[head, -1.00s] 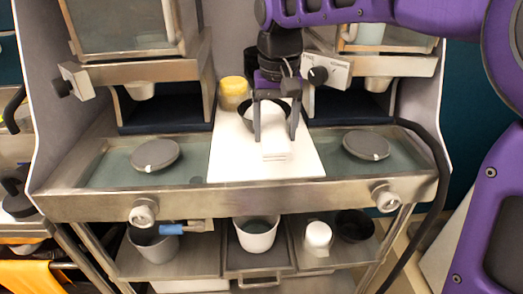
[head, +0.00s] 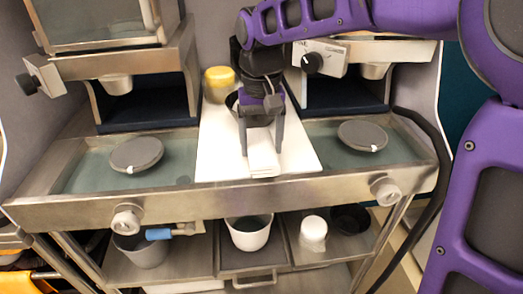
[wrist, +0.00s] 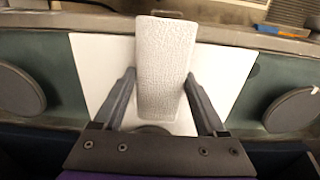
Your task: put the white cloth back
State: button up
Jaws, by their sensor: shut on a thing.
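The white cloth (head: 263,160) is a folded, textured strip over the front part of the white board (head: 217,150). It also shows in the wrist view (wrist: 165,90), between the two fingers. My gripper (head: 262,151) points down and is shut on the cloth, one finger at each side. In the head view the cloth's lower end is near the board's front edge. I cannot tell whether the cloth touches the board.
Round grey lids (head: 136,154) and (head: 362,136) lie on the glassy panels to either side. A yellow-topped container (head: 219,84) stands behind the board. A dark bowl behind my gripper is mostly hidden. The shelf below holds a white pot (head: 249,233) and a white cup (head: 313,232).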

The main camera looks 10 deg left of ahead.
aim_at(261, 144)
jog(key=shift+f, duration=0.8)
jog(key=shift+f, duration=0.15)
jog(key=o, duration=1.2)
jog(key=shift+o, duration=0.2)
notch_tip(261, 144, up, 12)
jog(key=p, duration=0.2)
